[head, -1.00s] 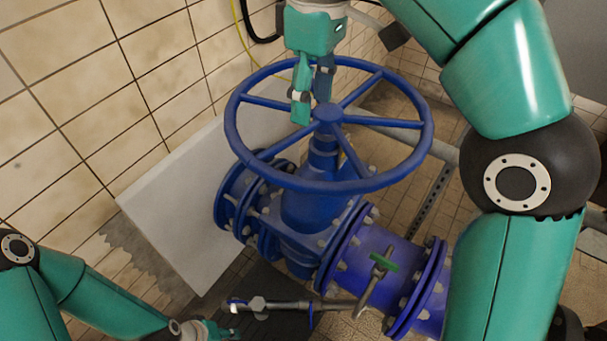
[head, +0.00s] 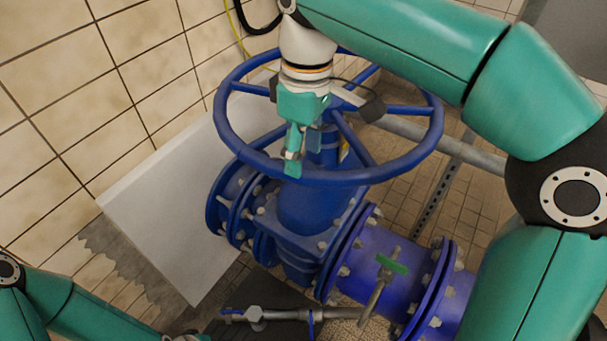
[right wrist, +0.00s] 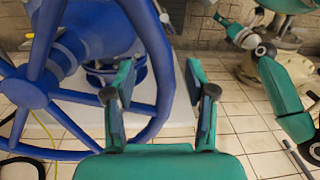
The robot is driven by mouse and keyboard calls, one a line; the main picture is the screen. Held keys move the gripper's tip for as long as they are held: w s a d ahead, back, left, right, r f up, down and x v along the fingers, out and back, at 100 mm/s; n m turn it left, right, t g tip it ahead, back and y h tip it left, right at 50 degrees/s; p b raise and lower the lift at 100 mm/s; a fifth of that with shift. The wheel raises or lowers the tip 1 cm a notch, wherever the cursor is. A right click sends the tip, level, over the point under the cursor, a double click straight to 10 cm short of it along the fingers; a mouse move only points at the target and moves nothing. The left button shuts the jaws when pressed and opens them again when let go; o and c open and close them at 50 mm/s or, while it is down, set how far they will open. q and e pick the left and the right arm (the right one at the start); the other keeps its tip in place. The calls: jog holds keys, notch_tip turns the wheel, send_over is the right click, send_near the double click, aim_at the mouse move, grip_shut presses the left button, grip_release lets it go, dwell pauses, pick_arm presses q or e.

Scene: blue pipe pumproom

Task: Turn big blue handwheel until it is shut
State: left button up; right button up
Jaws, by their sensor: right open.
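The big blue handwheel (head: 415,158) lies almost flat on top of the blue valve (head: 300,213). My right gripper (head: 300,160) is open at the wheel's near rim in the head view, and hides the hub and part of the spokes. In the right wrist view the handwheel (right wrist: 35,92) fills the left side. Its rim shows between the two spread fingers of my right gripper (right wrist: 160,95). I cannot tell whether they touch it. My left gripper (head: 187,338) barely shows at the bottom edge of the head view, and its fingers are cut off.
A purple-blue flanged pipe (head: 395,270) runs right from the valve. A white slanted slab (head: 165,210) lies left of the valve, by the tiled wall (head: 85,85).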

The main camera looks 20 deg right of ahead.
jog(key=shift+s+a+f+b, duration=0.1)
jog(key=shift+f+b, duration=0.2)
jog(key=shift+f, duration=1.9)
grip_shut()
